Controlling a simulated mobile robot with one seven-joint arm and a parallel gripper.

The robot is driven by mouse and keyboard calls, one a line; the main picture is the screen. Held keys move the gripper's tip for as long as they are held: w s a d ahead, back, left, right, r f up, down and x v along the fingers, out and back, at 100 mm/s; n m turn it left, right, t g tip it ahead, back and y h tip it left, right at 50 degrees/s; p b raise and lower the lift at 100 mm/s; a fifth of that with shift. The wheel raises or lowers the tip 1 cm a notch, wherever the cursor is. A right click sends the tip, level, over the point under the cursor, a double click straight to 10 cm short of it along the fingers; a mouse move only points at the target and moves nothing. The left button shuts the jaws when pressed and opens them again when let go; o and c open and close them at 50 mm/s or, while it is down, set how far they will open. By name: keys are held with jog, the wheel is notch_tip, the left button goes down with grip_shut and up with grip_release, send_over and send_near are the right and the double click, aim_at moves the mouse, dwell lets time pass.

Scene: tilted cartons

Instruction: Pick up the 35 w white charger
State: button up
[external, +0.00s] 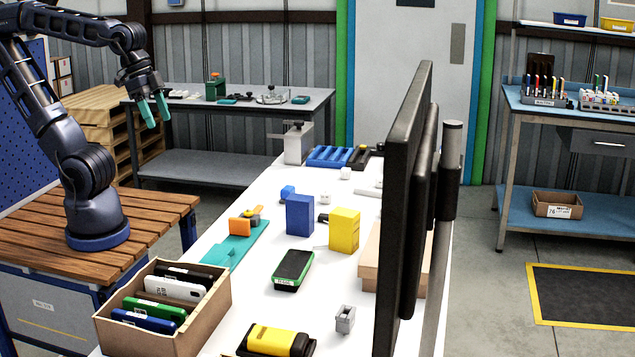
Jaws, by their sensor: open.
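A white item (176,288), which looks like the white charger, stands in an open cardboard carton (218,303) at the near left end of the white table. In the carton it is between a dark item (190,275) behind it and a green item (155,308) in front; a blue item (145,321) is nearest. Its printed label is too small to read. My gripper (153,112), with teal fingers, is open and empty. It hangs high above and behind the carton, well apart from it, pointing down.
On the white table are a green-and-black device (293,268), a yellow-and-black device (275,341), a blue box (300,215), a yellow box (344,230) and a teal mat (228,250). A large dark monitor (405,200) on a pole stands at the right. The carton's walls surround the items.

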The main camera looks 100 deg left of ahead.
jog(key=w+a+n+g+h, duration=0.1)
jog(key=w+a+n+g, duration=0.15)
jog(key=w, duration=0.55)
jog(key=n+h, duration=0.8)
jog(key=n, duration=0.4)
send_over(324, 191)
jog(key=s+d, duration=0.3)
jog(key=d, duration=0.3)
notch_tip(324, 191, down, 16)
jog(key=a+f+n+t, duration=0.1)
jog(key=a+f, duration=0.3)
jog(key=a, duration=0.1)
jog(key=s+a+f+n+t+h, duration=0.1)
jog(key=a+f+n, duration=0.1)
jog(key=a+f, duration=0.3)
jog(key=a+f+n+t+h, duration=0.1)
jog(key=a+f+n+t, duration=0.1)
jog(key=a+f, duration=0.2)
jog(key=shift+s+a+f, duration=0.3)
jog(key=shift+a, duration=0.3)
jog(key=x, duration=1)
jog(key=shift+w+d+f, duration=0.1)
jog(key=shift+w+d, duration=0.15)
jog(key=shift+d, duration=0.05)
jog(key=c, duration=1.3)
